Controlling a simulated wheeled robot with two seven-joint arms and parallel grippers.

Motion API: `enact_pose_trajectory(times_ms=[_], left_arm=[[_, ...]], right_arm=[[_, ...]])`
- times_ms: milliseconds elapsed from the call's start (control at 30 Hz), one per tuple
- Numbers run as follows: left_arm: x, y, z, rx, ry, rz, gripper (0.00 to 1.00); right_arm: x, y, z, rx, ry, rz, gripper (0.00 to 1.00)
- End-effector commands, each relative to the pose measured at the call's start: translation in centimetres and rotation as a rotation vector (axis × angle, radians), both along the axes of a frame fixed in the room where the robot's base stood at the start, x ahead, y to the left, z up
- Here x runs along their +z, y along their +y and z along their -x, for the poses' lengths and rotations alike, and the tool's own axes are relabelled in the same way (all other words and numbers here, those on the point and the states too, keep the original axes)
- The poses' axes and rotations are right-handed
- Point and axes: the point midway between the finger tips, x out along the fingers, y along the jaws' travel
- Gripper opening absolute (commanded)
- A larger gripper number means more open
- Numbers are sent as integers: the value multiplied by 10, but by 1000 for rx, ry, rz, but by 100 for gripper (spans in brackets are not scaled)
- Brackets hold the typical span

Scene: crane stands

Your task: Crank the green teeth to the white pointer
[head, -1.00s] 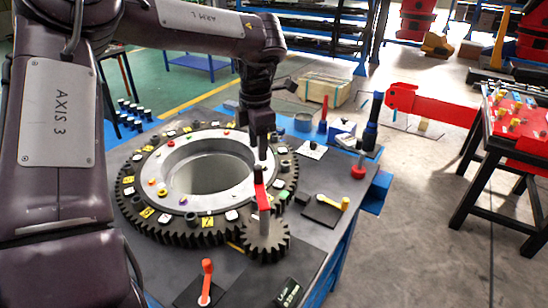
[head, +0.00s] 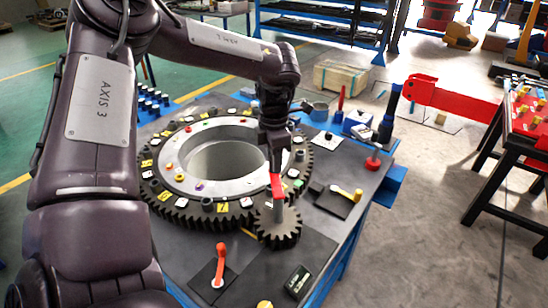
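A large dark toothed ring (head: 180,213) lies flat on the bench around a pale metal hub (head: 178,180). Coloured and numbered markers sit on it; a small green marker (head: 298,184) shows at its right side. I cannot single out the white pointer. My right gripper is out of view.
An orange lever (head: 220,258) stands on a dark plate in front. A red-knobbed post (head: 373,161) and a dark upright cylinder (head: 389,113) stand at the bench's right. A red arm (head: 450,100) reaches toward the bench.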

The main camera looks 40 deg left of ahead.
Motion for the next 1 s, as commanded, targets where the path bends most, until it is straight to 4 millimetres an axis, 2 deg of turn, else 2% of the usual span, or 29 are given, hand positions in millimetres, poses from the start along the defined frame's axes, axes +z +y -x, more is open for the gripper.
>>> enact_pose_trajectory(times_ms=[33,233,1000], left_arm=[[0,0,0,0,0,0,25],[0,0,0,0,0,0,0],[0,5,5,87,-1,0,0]], right_arm=[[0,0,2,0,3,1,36],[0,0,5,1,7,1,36],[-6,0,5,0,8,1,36]])
